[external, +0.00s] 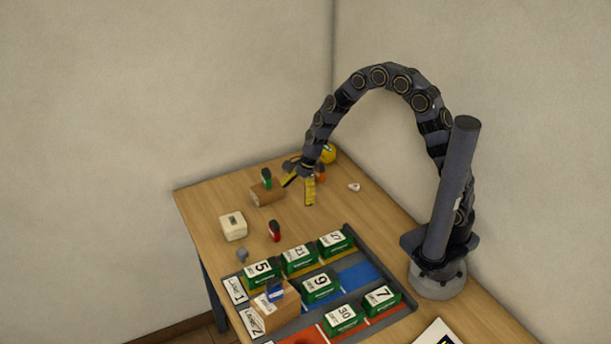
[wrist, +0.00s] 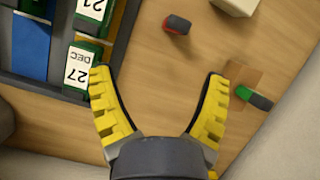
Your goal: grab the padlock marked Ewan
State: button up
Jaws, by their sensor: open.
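Several small coloured, dark-bodied objects look like padlocks, but I cannot read a name on any. A green one (external: 266,178) is on a brown block (external: 268,196); it also shows in the wrist view (wrist: 255,98), just right of the right finger. A red one (external: 274,231) stands on the bare table and also shows at the wrist view's top (wrist: 177,25). A blue one (external: 275,291) is on a cardboard box (external: 280,307). An orange object (external: 320,173) is partly hidden behind my gripper (external: 298,193). My gripper is open and empty above the table (wrist: 158,78).
A cream box (external: 233,227), a grey item (external: 242,255), a small white item (external: 354,187) and a yellow round object (external: 328,153) stand around. Walls bound the far side.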

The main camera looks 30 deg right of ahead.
aim_at(274, 222)
jog(key=a+f+m, duration=0.1)
jog(key=f, duration=0.1)
jog(key=a+f+m, duration=0.1)
jog(key=a+f, duration=0.1)
jog(key=f, duration=0.1)
jog(key=w+a+f+m, duration=0.1)
jog(key=f, duration=0.1)
jog(key=shift+w+a+f, duration=0.1)
jog(key=shift+a+f, duration=0.1)
jog(key=shift+f, duration=0.1)
jog(key=shift+w+a+f, duration=0.15)
jog(key=shift+a+f, duration=0.35)
jog(key=shift+f, duration=0.25)
jog(key=shift+w+a+f, duration=0.15)
jog(key=shift+a+f, duration=0.3)
jog(key=shift+f, duration=0.3)
jog(key=shift+w+a+f, duration=0.15)
jog(key=shift+a+f, duration=0.35)
jog(key=shift+f, duration=0.25)
jog(key=c, duration=1.2)
